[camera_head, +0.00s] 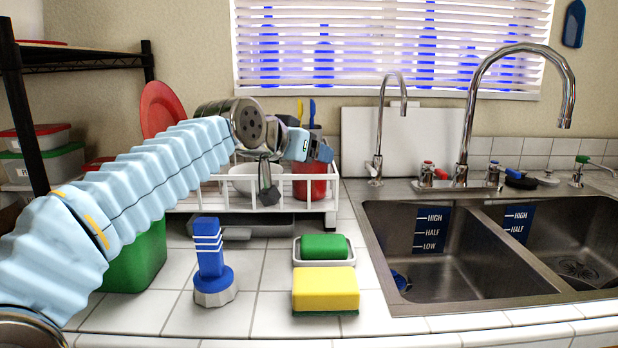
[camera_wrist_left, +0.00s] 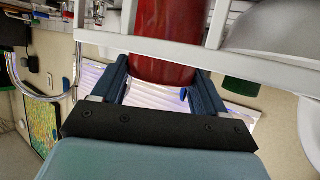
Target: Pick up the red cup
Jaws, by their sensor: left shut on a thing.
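The red cup (camera_head: 318,186) stands in the white dish rack (camera_head: 330,206) at the back of the counter, partly behind the rack's rails. My left gripper (camera_head: 322,151) is at the cup's upper part, with its arm reaching in from the left. In the left wrist view, the red cup (camera_wrist_left: 165,68) is between the two blue fingers of my left gripper (camera_wrist_left: 162,74), which is shut on it. A white rack bar crosses in front of the cup there. The cup's rim is hidden. My right gripper is in neither view.
A white bowl (camera_head: 243,179) and a red plate (camera_head: 160,109) are in the rack. A blue brush (camera_head: 210,262), a green soap (camera_head: 325,246) on a dish and a yellow sponge (camera_head: 325,288) stand in front. The sink (camera_head: 385,262) and faucets lie right.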

